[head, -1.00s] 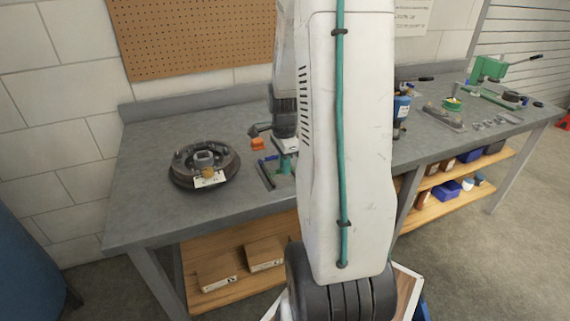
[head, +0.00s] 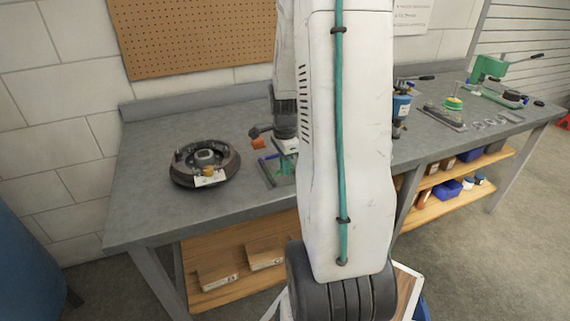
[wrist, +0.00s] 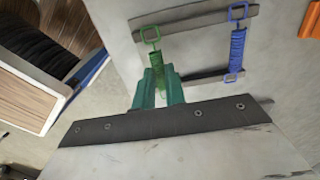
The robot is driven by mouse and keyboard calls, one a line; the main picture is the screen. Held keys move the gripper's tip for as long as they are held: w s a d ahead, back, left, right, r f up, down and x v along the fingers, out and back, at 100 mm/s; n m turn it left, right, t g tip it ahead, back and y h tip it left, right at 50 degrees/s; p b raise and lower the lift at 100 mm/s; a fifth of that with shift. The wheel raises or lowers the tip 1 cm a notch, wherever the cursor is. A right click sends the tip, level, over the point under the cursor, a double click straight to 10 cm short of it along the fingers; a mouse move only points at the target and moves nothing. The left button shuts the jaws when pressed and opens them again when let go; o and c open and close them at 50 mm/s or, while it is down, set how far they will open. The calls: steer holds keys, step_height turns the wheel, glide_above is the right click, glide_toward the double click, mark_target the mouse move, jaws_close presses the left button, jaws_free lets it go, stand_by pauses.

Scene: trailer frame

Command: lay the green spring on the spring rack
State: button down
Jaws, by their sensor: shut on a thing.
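The green spring (wrist: 154,52) is in my gripper (wrist: 158,88), whose green fingers are shut on its lower part. Its upper loop shows over the left end of the rack's far bar; I cannot tell whether it touches. The spring rack (wrist: 197,24) has two dark parallel bars on the bench. A blue spring (wrist: 238,47) lies across both bars, to the right of the green one. In the head view my gripper (head: 285,164) is partly hidden by my arm, and the rack (head: 265,174) shows beside it.
A brake drum assembly (head: 205,163) with a tag sits left on the grey bench (head: 140,215). An orange object (head: 258,144) lies behind the rack. A blue canister (head: 401,108) and a small tray (head: 443,118) stand to the right. Bench between drum and rack is clear.

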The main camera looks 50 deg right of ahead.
steer(key=shift+f, duration=0.4)
stand_by(1.2)
steer(key=c, duration=1.4)
jaws_free()
steer(key=c, duration=0.3)
steer(key=shift+r, duration=0.15)
steer(key=shift+r, duration=3.4)
